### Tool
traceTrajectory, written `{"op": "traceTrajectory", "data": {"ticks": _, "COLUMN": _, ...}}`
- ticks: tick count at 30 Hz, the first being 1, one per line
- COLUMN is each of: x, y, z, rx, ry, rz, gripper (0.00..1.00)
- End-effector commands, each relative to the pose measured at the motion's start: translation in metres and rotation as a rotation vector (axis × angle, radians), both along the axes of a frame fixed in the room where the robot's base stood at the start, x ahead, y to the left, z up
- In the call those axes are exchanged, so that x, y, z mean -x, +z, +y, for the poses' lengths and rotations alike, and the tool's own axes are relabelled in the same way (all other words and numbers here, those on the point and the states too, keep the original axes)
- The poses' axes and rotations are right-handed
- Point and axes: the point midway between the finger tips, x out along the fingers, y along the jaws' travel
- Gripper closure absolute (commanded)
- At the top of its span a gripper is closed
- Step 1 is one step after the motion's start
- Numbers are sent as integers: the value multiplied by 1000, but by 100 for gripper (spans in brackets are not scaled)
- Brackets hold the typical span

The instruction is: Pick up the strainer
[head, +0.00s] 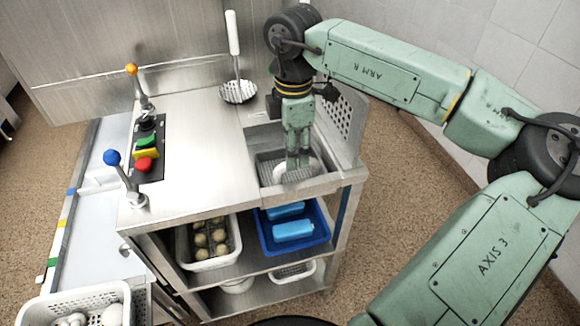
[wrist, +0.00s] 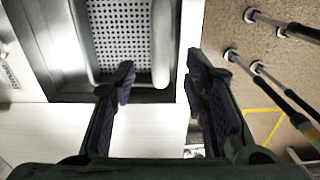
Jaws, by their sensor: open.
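A perforated grey metal basket (head: 272,163), which looks like the strainer, sits in the sink recess at the right end of the counter. In the wrist view its hole-patterned floor (wrist: 118,28) and a pale rounded side bar (wrist: 163,45) show at the top. My gripper (head: 298,163) points down over the basket and hides part of it. In the wrist view my gripper (wrist: 160,78) is open and empty, its fingers on either side of the line of the side bar. I cannot tell whether the fingers touch it.
A skimmer with a white handle (head: 238,88) leans at the back wall. An upright perforated panel (head: 345,115) borders the sink on the right. Levers with orange (head: 131,69) and blue (head: 112,157) knobs stand at left. A blue tray (head: 265,240) is on the shelf below. The counter's middle is clear.

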Motion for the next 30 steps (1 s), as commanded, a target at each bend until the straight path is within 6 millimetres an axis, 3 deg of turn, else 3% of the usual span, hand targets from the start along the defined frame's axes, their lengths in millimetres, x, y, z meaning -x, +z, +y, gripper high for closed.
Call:
{"op": "traceTrajectory", "data": {"ticks": 9, "x": 0, "y": -40, "z": -4, "rx": -4, "ry": 3, "rz": 1, "gripper": 59}}
{"op": "traceTrajectory", "data": {"ticks": 17, "x": 0, "y": -43, "z": -4, "rx": -2, "ry": 3, "rz": 1, "gripper": 60}}
{"op": "traceTrajectory", "data": {"ticks": 30, "x": 0, "y": -42, "z": -4, "rx": -2, "ry": 2, "rz": 1, "gripper": 89}}
